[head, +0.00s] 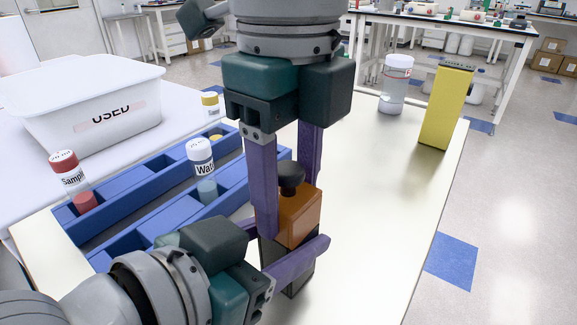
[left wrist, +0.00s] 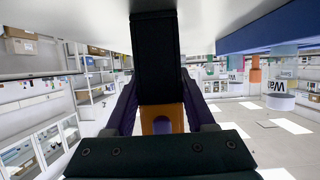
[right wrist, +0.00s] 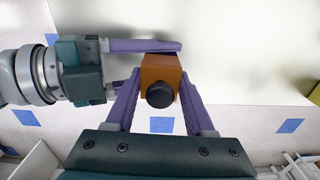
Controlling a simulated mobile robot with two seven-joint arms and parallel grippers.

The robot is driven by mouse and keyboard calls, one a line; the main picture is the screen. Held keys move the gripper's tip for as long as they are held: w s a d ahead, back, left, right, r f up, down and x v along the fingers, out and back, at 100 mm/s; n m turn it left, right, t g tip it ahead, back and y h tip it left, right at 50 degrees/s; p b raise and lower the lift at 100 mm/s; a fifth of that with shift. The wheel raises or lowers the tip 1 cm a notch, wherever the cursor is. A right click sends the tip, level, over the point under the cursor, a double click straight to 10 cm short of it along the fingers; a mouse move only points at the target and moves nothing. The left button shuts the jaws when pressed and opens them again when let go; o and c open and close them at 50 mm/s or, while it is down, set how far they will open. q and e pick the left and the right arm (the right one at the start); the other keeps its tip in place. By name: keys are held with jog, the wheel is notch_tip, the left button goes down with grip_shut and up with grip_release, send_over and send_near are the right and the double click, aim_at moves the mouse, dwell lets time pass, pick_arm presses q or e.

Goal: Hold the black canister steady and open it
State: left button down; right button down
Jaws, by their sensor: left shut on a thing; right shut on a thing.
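The black canister (head: 299,281) stands upright on the pale table, with an orange lid (head: 300,220) and a black knob (head: 291,174) on top. My left gripper (head: 287,246) comes in low from the left, shut on the black body, one finger on each side. My right gripper (head: 286,208) reaches down from above, its fingers shut on the orange lid around the knob. In the right wrist view the lid (right wrist: 161,72) sits between the fingers. The left wrist view shows the black body (left wrist: 157,55) close up. The fingers hide much of the canister's sides.
A blue rack (head: 120,210) with labelled bottles lies left of the canister. A white bin (head: 90,110) marked USED stands behind it. A yellow box (head: 446,105) and a clear jar (head: 394,90) stand at the back right. The table right of the canister is clear.

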aim_at(288, 167)
jog(key=shift+r, duration=0.3)
dwell(0.6)
pick_arm(q)
jog(key=shift+f, duration=0.1)
pick_arm(e)
jog(key=shift+r, duration=0.85)
jog(key=shift+r, duration=2.05)
pick_arm(q)
jog(key=shift+c, duration=0.8)
grip_release()
